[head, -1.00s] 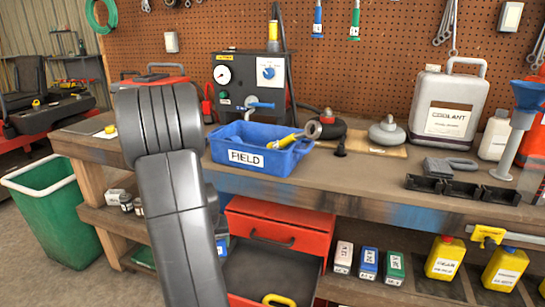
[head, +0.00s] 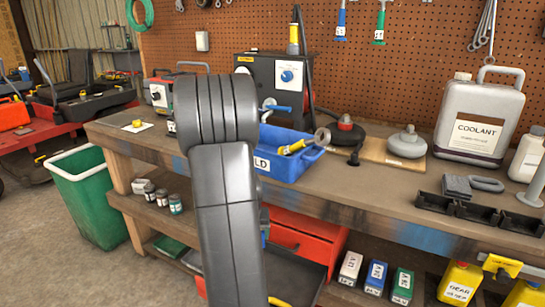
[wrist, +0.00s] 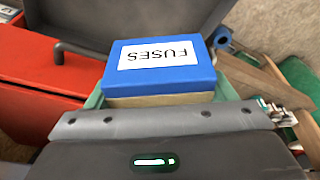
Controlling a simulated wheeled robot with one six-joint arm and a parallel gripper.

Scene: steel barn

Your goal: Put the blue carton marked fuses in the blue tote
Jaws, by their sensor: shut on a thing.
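The blue carton marked fuses (wrist: 185,80) shows in the wrist view, its white label upside down. My gripper (wrist: 160,98) is shut on it, with greenish finger parts at its sides. In the head view my arm hides the gripper and the carton. The blue tote (head: 285,168) stands on the workbench, partly behind my arm, with only the end of its FIELD label showing. A yellow-handled tool (head: 303,144) lies in the tote and sticks out over its rim.
A red drawer unit (head: 300,240) stands below the bench, a drawer pulled out. White, blue and green cartons (head: 375,277) stand on the lower shelf. Behind the tote is a black panel box (head: 290,70). A grey coolant jug (head: 480,115) is right; a green bin (head: 90,195) is left.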

